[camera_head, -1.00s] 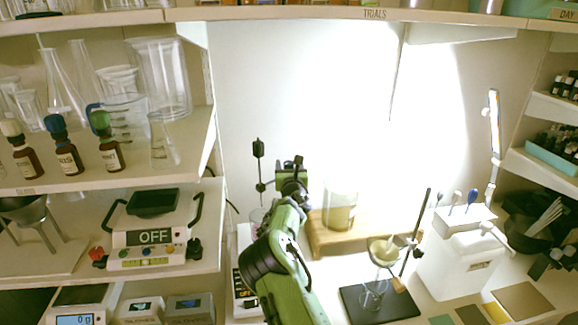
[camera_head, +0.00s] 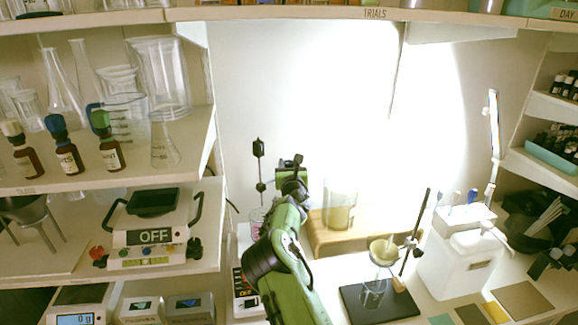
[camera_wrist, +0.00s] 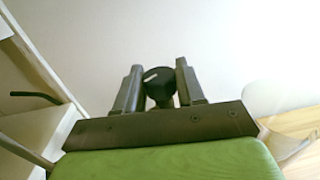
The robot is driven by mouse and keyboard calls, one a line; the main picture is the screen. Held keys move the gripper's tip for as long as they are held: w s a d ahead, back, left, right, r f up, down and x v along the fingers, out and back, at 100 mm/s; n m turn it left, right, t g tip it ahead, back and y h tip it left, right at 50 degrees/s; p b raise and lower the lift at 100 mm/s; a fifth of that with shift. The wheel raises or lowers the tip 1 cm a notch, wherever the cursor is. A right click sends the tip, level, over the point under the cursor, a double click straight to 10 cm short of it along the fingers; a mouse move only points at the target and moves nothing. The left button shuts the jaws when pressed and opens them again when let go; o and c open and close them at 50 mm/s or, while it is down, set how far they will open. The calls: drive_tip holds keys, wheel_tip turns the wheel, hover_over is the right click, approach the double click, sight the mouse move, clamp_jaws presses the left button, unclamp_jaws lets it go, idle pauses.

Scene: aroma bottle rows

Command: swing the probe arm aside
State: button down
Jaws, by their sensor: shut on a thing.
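The probe arm is a thin dark rod with black fittings (camera_head: 259,165) standing upright just left of my gripper in the head view. In the wrist view a round black knob (camera_wrist: 159,84) with a white mark sits between the two fingers of my gripper (camera_wrist: 160,92). My gripper is shut on this knob. In the head view my gripper (camera_head: 294,165) is at the back, beside the rod, partly hidden by my own green arm. How the knob joins the rod is hidden.
A wooden stand (camera_head: 322,236) with a glass beaker (camera_head: 340,208) is close on the right. A black-based stand (camera_head: 380,304) with a funnel is in front of it. Shelves with glassware and an OFF-marked device (camera_head: 150,237) stand on the left.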

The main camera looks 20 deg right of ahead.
drive_tip(key=shift+r+n+y+p, duration=0.15)
drive_tip(key=shift+n+y+p, duration=0.15)
drive_tip(key=shift+d+n+y+p, duration=0.15)
drive_tip(key=shift+n+y+p, duration=0.4)
drive_tip(key=shift+y, duration=0.35)
drive_tip(key=n+y+p, duration=0.2)
drive_tip(key=y, duration=0.1)
drive_tip(key=shift+t+y, duration=0.3)
drive_tip(key=shift+y, duration=0.1)
drive_tip(key=shift+n+g+y+b, duration=0.35)
drive_tip(key=shift+n+y, duration=1.2)
drive_tip(key=shift+y, duration=0.65)
drive_tip(key=shift+n+y, duration=0.3)
drive_tip(key=shift+g+y, duration=0.3)
drive_tip(key=shift+g, duration=0.05)
